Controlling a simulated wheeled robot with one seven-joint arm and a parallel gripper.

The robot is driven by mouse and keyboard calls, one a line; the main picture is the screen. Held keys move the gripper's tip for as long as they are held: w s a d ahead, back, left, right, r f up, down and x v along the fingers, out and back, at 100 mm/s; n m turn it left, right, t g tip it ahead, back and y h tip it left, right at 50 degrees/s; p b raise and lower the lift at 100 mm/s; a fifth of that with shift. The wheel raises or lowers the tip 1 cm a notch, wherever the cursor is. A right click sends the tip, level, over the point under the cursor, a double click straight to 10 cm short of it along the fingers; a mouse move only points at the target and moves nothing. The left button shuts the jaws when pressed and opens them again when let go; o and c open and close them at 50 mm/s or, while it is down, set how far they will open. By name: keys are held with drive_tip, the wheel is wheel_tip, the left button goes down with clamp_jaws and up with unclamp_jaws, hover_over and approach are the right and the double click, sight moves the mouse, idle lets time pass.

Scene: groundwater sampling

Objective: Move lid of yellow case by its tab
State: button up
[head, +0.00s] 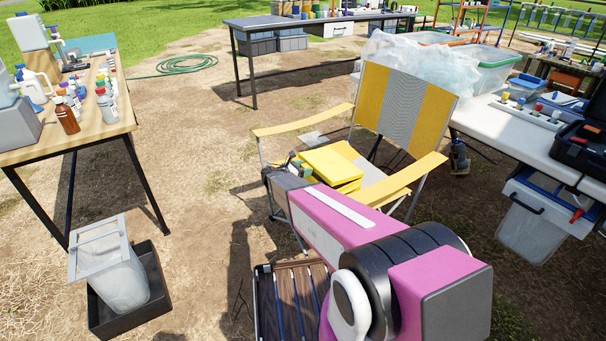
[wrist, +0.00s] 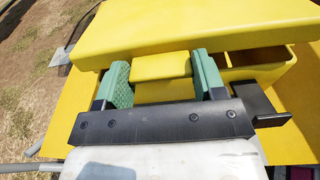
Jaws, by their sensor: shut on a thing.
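The yellow case (head: 351,187) rests on the seat of a yellow and grey folding chair. Its flat yellow lid (head: 327,162) lies over it; the lid also shows across the top of the wrist view (wrist: 200,28). In the wrist view a yellow tab (wrist: 164,67) juts from the lid's near edge. My gripper (wrist: 163,78) has its green pads on either side of this tab, shut on it. An open part of the case with a divider (wrist: 252,68) shows to the right, below the lid's edge. My arm hides part of the case in the head view.
The chair's armrests (head: 304,120) flank the seat, and its striped backrest (head: 402,103) stands behind the case. A white table (head: 500,126) with boxes is at right. A wooden table (head: 100,128) with bottles is at left.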

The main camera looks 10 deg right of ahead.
drive_tip(key=d+r+y, duration=0.1)
drive_tip(key=r, duration=0.1)
drive_tip(key=d+r+g+y, duration=0.1)
drive_tip(key=r, duration=0.2)
drive_tip(key=w+r+y, duration=0.1)
drive_tip(key=r, duration=0.2)
drive_tip(key=shift+d+g+y, duration=0.3)
drive_tip(key=shift+d+y, duration=0.1)
drive_tip(key=w+d+r+g+y, duration=0.1)
drive_tip(key=w+d+r+y, duration=0.2)
drive_tip(key=d, duration=0.4)
drive_tip(key=w+d+r+g+y, duration=0.2)
drive_tip(key=w+d+r+y, duration=0.1)
drive_tip(key=d, duration=0.4)
drive_tip(key=w+d+r+g+y, duration=0.2)
drive_tip(key=w+d+r+y, duration=0.1)
drive_tip(key=d+y, duration=0.2)
drive_tip(key=shift+w+d+r+y, duration=0.25)
drive_tip(key=shift+d+r+y, duration=0.1)
drive_tip(key=shift+d, duration=0.95)
drive_tip(key=o, duration=1.3)
